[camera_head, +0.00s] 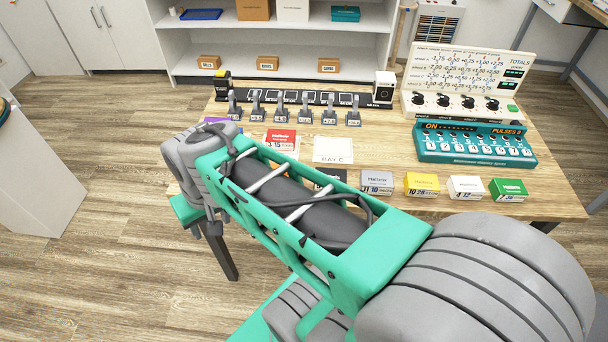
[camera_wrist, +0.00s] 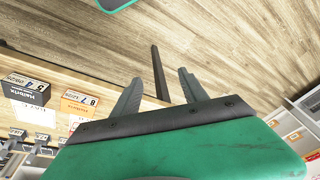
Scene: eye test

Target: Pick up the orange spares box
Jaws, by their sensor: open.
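An orange-looking box (camera_wrist: 75,106) with a white number label lies on the table at the left of the wrist view, beside a black box (camera_wrist: 18,92). It is small there and partly washed out by light. I cannot see it in the head view, where my arm covers part of the table. My gripper (camera_wrist: 160,75) is open in the wrist view, with nothing held between its fingers. It points past the table edge towards the floor, apart from the orange box, which is to the left of the fingers.
On the wooden table (camera_head: 385,148), grey (camera_head: 377,178), yellow (camera_head: 420,180), white (camera_head: 466,184) and green (camera_head: 508,186) boxes stand along the near edge. A red box (camera_head: 281,136), a BAY C card (camera_head: 333,148), a lever rack (camera_head: 300,99) and a teal pulse panel (camera_head: 474,142) lie behind.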

